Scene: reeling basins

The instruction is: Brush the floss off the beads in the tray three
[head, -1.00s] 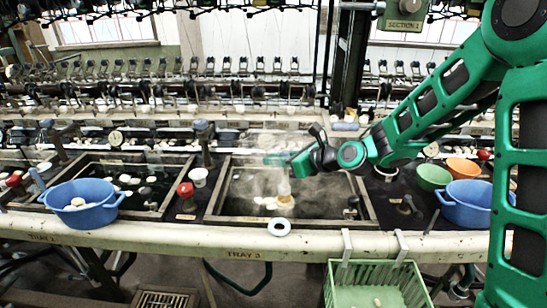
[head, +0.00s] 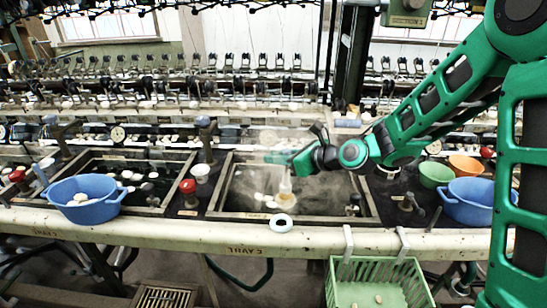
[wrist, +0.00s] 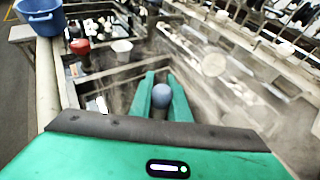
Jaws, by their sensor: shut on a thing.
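Tray three is the steaming dark basin (head: 228,212) with a wooden rim, in the middle of the head view above the TRAY 3 label. White beads (head: 264,198) float in it, left of the brush. My gripper (head: 285,172) is over the basin, shut on an upright brush (head: 286,199) with a pale handle and tan bristles at the water. In the wrist view my green fingers (wrist: 160,100) close around the handle's bluish round end (wrist: 161,96). The floss cannot be made out.
A white ring (head: 282,223) lies on the front ledge. A blue basin (head: 86,210) with pale beads stands left, before a second tray. A green crate (head: 377,284) hangs in front. Green, orange and blue bowls (head: 466,200) stand right, beside my arm.

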